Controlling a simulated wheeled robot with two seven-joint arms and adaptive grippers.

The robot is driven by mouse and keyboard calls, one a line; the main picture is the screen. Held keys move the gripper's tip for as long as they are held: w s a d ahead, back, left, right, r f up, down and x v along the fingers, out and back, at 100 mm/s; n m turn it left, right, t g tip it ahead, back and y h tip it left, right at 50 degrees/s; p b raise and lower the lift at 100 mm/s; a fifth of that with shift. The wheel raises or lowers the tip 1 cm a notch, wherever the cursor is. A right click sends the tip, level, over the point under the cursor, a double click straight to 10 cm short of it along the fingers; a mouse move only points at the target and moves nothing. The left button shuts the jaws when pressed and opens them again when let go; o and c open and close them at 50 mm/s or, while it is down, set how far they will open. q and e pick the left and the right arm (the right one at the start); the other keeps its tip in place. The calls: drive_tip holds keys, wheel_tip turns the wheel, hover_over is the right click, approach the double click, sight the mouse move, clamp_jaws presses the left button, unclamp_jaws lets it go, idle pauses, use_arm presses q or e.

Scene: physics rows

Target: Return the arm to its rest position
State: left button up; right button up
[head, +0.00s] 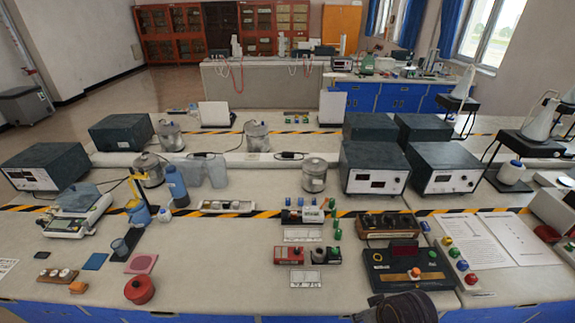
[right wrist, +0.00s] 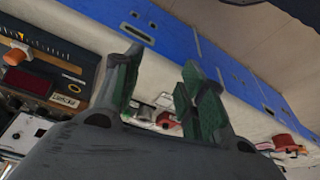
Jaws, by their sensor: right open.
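My right gripper (right wrist: 163,66) shows in the right wrist view with its two green-padded fingers spread apart and nothing between them. In the head view a dark part of my right arm (head: 405,307) shows at the bottom edge, just in front of the black control panel (head: 405,270); its fingertips cannot be made out there. The same panel, with a red display and an orange knob, appears at the left of the right wrist view (right wrist: 30,83). My left arm and gripper are not in view.
The bench holds a red pot (head: 139,290), a red switch box (head: 306,255), a brown meter box (head: 388,225) and coloured buttons (head: 462,265) beside papers (head: 505,240). Dark power supplies (head: 445,170) stand behind.

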drive_tip(key=s+d+f+g+b, duration=0.1)
drive_tip(key=s+f+b, duration=0.15)
drive_tip(key=f, duration=1.65)
drive_tip(key=s+d+f+b, duration=0.1)
drive_tip(key=s+f+b, duration=0.15)
drive_tip(key=f, duration=1.55)
drive_tip(key=s+d+f+b, duration=0.2)
drive_tip(key=s+f, duration=0.8)
drive_tip(key=f, duration=0.2)
drive_tip(key=s+d+f+g+b, duration=0.1)
drive_tip(key=s+d+f+b, duration=0.1)
drive_tip(key=s+f, duration=0.9)
drive_tip(key=shift+s+f+h+b, duration=0.15)
drive_tip(key=shift+f+h+b, duration=0.3)
drive_tip(key=shift+f, duration=0.35)
